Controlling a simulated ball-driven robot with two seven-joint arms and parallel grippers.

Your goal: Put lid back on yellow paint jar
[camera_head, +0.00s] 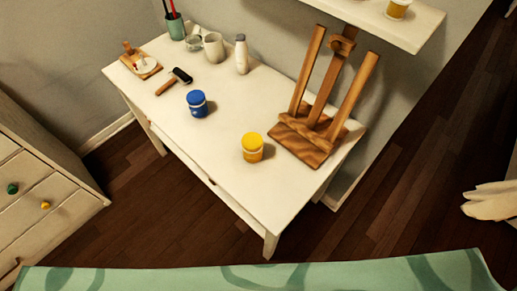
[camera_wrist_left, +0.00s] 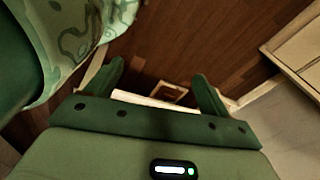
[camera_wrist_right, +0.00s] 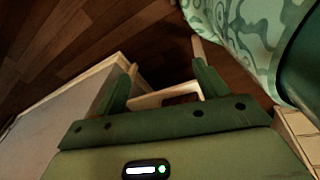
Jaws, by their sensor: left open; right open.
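A yellow paint jar (camera_head: 252,149) stands upright near the front right of the white table in the head view. Its top looks yellow, with a pale band below; I cannot tell whether that top is a lid or open paint. No separate yellow lid is clearly visible. My left gripper (camera_wrist_left: 157,72) is open and empty in the left wrist view. My right gripper (camera_wrist_right: 163,70) is open and empty in the right wrist view. Neither gripper shows in the head view, and both are away from the jar.
A blue jar (camera_head: 197,103) and a wooden easel (camera_head: 312,135) flank the yellow jar on the table (camera_head: 225,155).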

